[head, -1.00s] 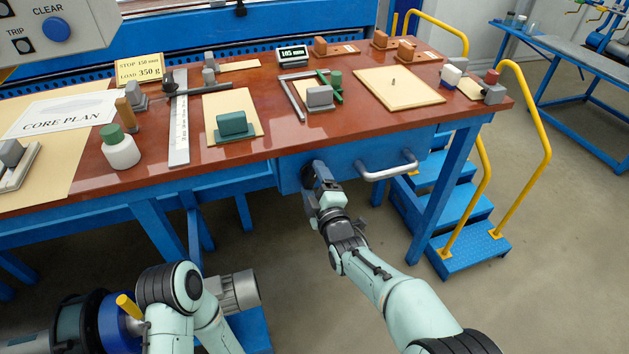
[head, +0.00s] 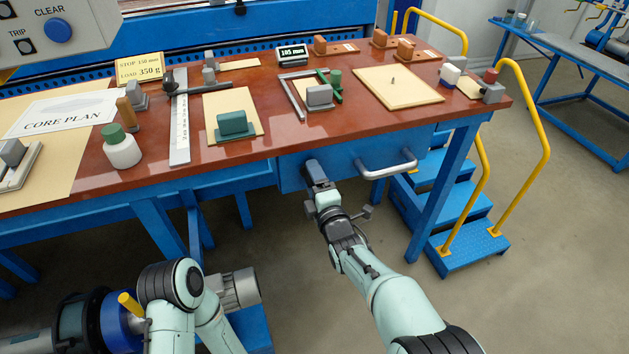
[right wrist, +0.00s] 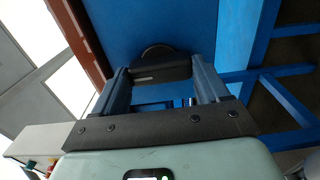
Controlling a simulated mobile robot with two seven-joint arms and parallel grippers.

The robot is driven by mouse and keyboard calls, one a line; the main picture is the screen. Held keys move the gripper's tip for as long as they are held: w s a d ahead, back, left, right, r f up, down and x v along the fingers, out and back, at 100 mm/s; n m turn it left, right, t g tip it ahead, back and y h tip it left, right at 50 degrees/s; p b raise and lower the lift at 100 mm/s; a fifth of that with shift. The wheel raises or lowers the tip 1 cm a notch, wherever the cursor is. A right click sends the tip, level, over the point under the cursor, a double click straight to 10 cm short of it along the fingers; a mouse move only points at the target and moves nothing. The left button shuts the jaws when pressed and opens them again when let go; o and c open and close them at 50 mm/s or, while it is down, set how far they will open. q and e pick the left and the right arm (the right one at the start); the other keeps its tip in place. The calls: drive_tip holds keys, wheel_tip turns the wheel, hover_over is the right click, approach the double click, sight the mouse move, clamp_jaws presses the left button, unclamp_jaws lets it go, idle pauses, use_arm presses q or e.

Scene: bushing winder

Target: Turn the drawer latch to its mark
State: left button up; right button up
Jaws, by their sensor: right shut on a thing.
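The blue drawer (head: 343,163) sits under the front edge of the red-brown bench and looks closed. Its dark latch (right wrist: 160,66) is at the left part of the drawer front. My right gripper (head: 314,172) reaches up to the drawer front and is shut on the latch. In the right wrist view, the latch lies between the two fingers of the gripper (right wrist: 162,78), against the blue face. The gripper covers most of the latch in the head view, and I cannot make out the mark. My left arm shows at the lower left, but its gripper is out of view.
A grey bar handle (head: 388,166) stands out from the drawer just right of my right gripper. Blue steps (head: 468,235) with a yellow rail (head: 547,150) stand farther right. The bench top (head: 285,140) above carries blocks, a bottle and boards. The floor between is clear.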

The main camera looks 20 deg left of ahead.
drive_tip(key=shift+d, duration=0.1)
drive_tip(key=o, duration=1.1)
drive_tip(key=shift+c, duration=0.2)
drive_tip(key=shift+s, duration=0.1)
use_arm(q)
drive_tip(key=s+r+p, duration=0.1)
drive_tip(key=s+d+r, duration=0.1)
drive_tip(key=shift+s+d+g+p, duration=0.15)
drive_tip(key=shift+s+g+p, duration=0.15)
drive_tip(key=shift+g+p, duration=0.1)
use_arm(e)
drive_tip(key=v, duration=1.3)
drive_tip(key=shift+d, duration=0.1)
